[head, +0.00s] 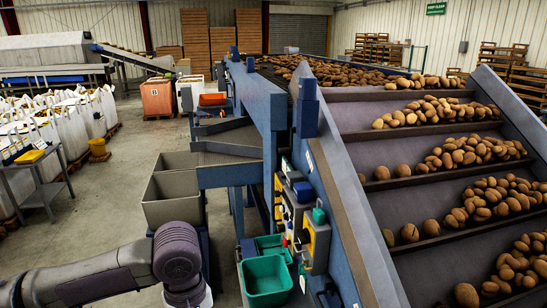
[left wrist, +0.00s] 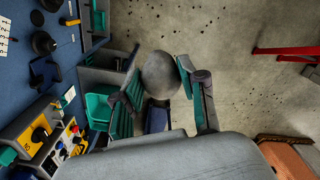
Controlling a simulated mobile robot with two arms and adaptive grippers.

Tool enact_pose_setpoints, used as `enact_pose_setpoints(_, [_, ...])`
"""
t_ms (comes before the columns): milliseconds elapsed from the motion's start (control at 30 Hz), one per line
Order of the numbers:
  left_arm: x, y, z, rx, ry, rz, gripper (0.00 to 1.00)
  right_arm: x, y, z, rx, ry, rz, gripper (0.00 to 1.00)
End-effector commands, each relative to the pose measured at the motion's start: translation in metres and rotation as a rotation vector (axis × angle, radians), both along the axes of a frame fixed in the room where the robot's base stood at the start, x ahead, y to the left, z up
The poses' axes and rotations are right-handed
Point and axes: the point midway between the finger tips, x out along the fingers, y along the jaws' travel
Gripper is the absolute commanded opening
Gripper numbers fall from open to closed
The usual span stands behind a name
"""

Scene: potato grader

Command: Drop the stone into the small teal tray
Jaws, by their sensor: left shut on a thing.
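The grey, rounded stone (left wrist: 160,75) is held between the two fingers of my left gripper (left wrist: 162,88) in the left wrist view. The fingers have teal pads, one on each side of the stone. In the head view my left arm comes in at the lower left; its fingers and the stone are not visible there. A small teal tray (head: 266,297) sits at the bottom centre of the head view, to the right of my left wrist. A teal tray (left wrist: 98,112) also shows in the left wrist view, left of the gripper. My right gripper is in neither view.
Another green tray (head: 279,241) sits just behind the teal one. A control box (head: 300,225) with buttons and the blue grader frame (head: 335,190) stand to their right. A grey bin (head: 172,200) is behind my left wrist. Potatoes (head: 470,150) lie on the sloping conveyor.

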Motion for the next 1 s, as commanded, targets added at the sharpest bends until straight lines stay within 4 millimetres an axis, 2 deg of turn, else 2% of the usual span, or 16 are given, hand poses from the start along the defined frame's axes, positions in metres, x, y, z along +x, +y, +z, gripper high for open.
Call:
enact_pose_setpoints(33, [-0.008, 0.007, -0.028, 0.001, 0.001, -0.075, 0.05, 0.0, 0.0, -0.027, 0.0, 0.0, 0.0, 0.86])
enact_pose_setpoints(100, [-0.019, 0.016, -0.047, 0.0, 0.0, -0.204, 0.05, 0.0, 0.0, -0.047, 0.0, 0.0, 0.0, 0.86])
enact_pose_setpoints(200, [-0.035, 0.027, -0.071, 0.0, 0.0, -0.379, 0.05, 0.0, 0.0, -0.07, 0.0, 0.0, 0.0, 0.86])
enact_pose_setpoints(333, [-0.052, 0.037, -0.092, 0.001, 0.001, -0.565, 0.05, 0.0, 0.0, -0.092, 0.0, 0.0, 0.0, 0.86])
enact_pose_setpoints(533, [-0.065, 0.044, -0.102, 0.001, 0.001, -0.708, 0.05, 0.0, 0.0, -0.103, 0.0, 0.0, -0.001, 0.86])
enact_pose_setpoints(867, [-0.066, 0.044, -0.103, 0.0, 0.002, -0.718, 0.05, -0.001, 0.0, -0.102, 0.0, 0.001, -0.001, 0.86])
enact_pose_setpoints(967, [-0.068, 0.043, -0.117, -0.004, 0.007, -0.717, 0.05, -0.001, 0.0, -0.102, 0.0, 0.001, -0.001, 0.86])
enact_pose_setpoints(1000, [-0.069, 0.043, -0.128, -0.008, 0.008, -0.717, 0.05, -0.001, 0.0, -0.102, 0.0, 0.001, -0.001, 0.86])
